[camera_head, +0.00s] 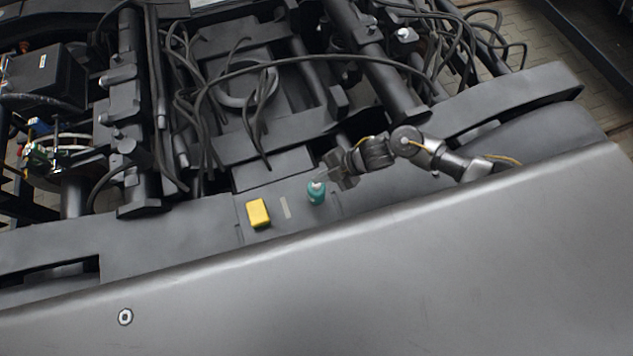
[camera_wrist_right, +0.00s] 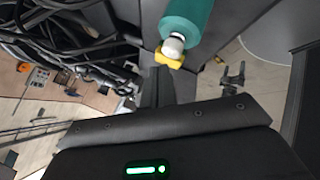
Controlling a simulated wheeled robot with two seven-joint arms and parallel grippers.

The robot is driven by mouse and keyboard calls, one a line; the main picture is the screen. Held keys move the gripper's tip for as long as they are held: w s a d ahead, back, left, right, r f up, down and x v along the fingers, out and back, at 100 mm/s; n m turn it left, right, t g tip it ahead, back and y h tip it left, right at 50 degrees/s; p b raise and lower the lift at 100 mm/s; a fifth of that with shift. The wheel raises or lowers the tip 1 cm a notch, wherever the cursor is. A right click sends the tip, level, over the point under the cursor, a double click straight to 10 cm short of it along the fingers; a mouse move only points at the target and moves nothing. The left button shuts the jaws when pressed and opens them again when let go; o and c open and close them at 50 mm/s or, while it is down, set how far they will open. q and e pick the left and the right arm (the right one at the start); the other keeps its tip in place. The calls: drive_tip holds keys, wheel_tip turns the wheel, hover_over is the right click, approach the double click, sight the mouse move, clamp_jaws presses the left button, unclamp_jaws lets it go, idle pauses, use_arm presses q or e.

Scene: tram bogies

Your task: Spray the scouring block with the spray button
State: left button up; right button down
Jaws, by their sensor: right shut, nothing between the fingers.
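The yellow scouring block (camera_head: 258,213) lies on the grey beam in the middle of the head view. My left gripper is not in view.
Black cables (camera_head: 250,75) and bogie parts crowd the area behind. A wide grey panel (camera_head: 400,270) fills the front. The beam left of the block is clear.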

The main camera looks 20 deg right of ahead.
drive_tip(key=shift+f, duration=0.1)
idle(0.4)
drive_tip(key=shift+f+b, duration=0.3)
drive_tip(key=shift+f+b, duration=0.4)
drive_tip(key=shift+f, duration=0.15)
idle(0.6)
drive_tip(key=shift+r, duration=0.1)
drive_tip(key=shift+r+p, duration=0.85)
drive_tip(key=shift+p, duration=0.05)
wheel_tip(320, 180, up, 5)
drive_tip(key=p, duration=0.4)
drive_tip(key=shift+p, duration=0.35)
